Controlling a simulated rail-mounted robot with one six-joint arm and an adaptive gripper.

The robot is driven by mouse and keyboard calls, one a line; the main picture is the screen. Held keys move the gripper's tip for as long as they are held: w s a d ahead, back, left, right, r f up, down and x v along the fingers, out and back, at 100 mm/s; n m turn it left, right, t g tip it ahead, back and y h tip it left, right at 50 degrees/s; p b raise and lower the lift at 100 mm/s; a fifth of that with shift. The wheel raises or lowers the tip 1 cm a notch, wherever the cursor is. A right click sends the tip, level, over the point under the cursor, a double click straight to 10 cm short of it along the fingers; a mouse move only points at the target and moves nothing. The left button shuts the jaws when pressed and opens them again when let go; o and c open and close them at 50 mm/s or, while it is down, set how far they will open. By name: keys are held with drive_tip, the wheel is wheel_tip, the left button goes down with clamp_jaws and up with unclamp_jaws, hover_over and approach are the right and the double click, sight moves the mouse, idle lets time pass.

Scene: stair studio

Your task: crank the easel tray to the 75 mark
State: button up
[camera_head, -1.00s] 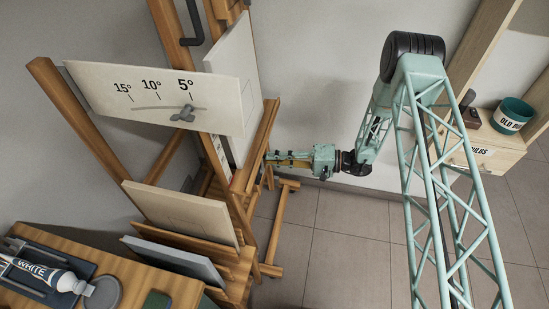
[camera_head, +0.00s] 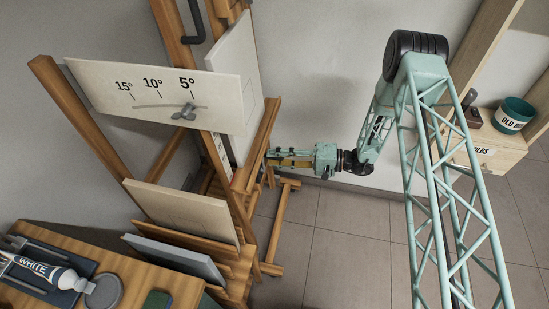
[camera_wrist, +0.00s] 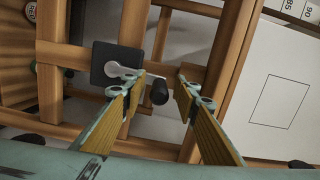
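The wooden easel (camera_head: 255,180) stands left of centre in the head view, with its tray ledge (camera_head: 263,135) under a pale canvas. In the wrist view a light crank arm (camera_wrist: 122,71) sits on a dark plate (camera_wrist: 103,58) on the easel frame and ends in a black knob (camera_wrist: 159,93). My gripper (camera_wrist: 161,82) is open, its yellow-padded fingers on either side of the knob, with visible gaps. The head view shows my gripper (camera_head: 270,158) beside the easel's right side. A strip numbered 85 and 90 (camera_wrist: 299,9) is partly visible; no pointer shows.
An angle board (camera_head: 150,95) with a wing nut is on the easel's upper part. A wooden table (camera_head: 130,278) with a white paint tube (camera_head: 45,270) stands at lower left. A shelf with a teal pot (camera_head: 512,115) is at right. Tiled floor (camera_head: 345,260) is clear.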

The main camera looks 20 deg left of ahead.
drive_tip(key=v, duration=1.1)
drive_tip(key=shift+d, duration=0.3)
drive_tip(key=shift+r, duration=0.15)
idle(0.4)
drive_tip(key=s+d+r+g+h, duration=0.1)
drive_tip(key=s+d+r+h, duration=0.25)
drive_tip(key=r, duration=0.85)
drive_tip(key=s+d+r+n+h, duration=0.15)
drive_tip(key=s+d+r, duration=0.3)
drive_tip(key=r, duration=0.75)
drive_tip(key=s+d+r+g+h, duration=0.1)
drive_tip(key=s+d+r+h, duration=0.3)
drive_tip(key=r, duration=0.7)
drive_tip(key=s+d+r+m+t+h, duration=0.1)
drive_tip(key=s+d+r+t+h, duration=0.1)
drive_tip(key=s+d+r, duration=0.4)
drive_tip(key=s+d+r+m+t+h, duration=0.2)
drive_tip(key=s+d+r, duration=0.4)
drive_tip(key=s, duration=0.7)
drive_tip(key=s+d+r+m+t+h, duration=0.1)
drive_tip(key=s+d+r+t+h, duration=0.2)
drive_tip(key=s+d, duration=0.7)
wheel_tip(320, 180, up, 4)
drive_tip(key=shift+f+t, duration=0.2)
drive_tip(key=shift+t, duration=1)
